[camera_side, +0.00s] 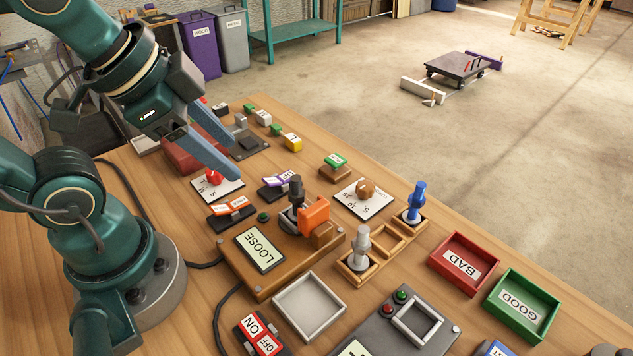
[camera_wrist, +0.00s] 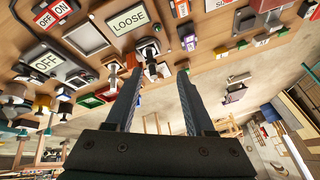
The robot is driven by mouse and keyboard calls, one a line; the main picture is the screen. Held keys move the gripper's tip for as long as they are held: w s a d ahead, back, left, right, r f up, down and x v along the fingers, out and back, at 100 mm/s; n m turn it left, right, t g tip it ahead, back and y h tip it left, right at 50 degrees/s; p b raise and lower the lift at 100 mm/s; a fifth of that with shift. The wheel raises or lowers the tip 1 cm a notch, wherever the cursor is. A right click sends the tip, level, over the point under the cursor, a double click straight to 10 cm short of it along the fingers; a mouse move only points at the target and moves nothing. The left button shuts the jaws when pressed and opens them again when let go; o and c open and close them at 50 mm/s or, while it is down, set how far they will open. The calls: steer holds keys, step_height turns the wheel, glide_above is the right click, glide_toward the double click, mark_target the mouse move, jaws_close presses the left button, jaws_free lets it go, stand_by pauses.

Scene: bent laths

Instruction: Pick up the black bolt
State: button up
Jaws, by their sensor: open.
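The black bolt (camera_side: 296,188) stands upright in a fixture on the wooden box labelled LOOSE (camera_side: 240,275), next to an orange block (camera_side: 314,214).
A wooden rack (camera_side: 387,245) holds a grey bolt (camera_side: 361,243) and a blue bolt (camera_side: 416,199). A red BAD tray (camera_side: 482,246) and a green GOOD tray (camera_side: 513,281) stand at the right. Knobs and switches surround the box; an empty grey tray (camera_side: 310,327) lies in front.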

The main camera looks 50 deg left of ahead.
steer(key=m, duration=0.3)
steer(key=m+g, duration=0.4)
steer(key=m, duration=1.1)
glide_above(295, 177)
steer(key=s, duration=0.1)
steer(key=f, duration=0.3)
steer(key=w+f+m+g, duration=0.1)
steer(key=f, duration=0.1)
steer(key=shift+w+m, duration=0.15)
steer(key=shift+m, duration=0.15)
step_height(295, 177, down, 2)
steer(key=shift+f+g, duration=0.1)
steer(key=shift+g, duration=0.2)
steer(key=shift+f, duration=1.95)
steer(key=shift+c, duration=0.3)
jaws_close()
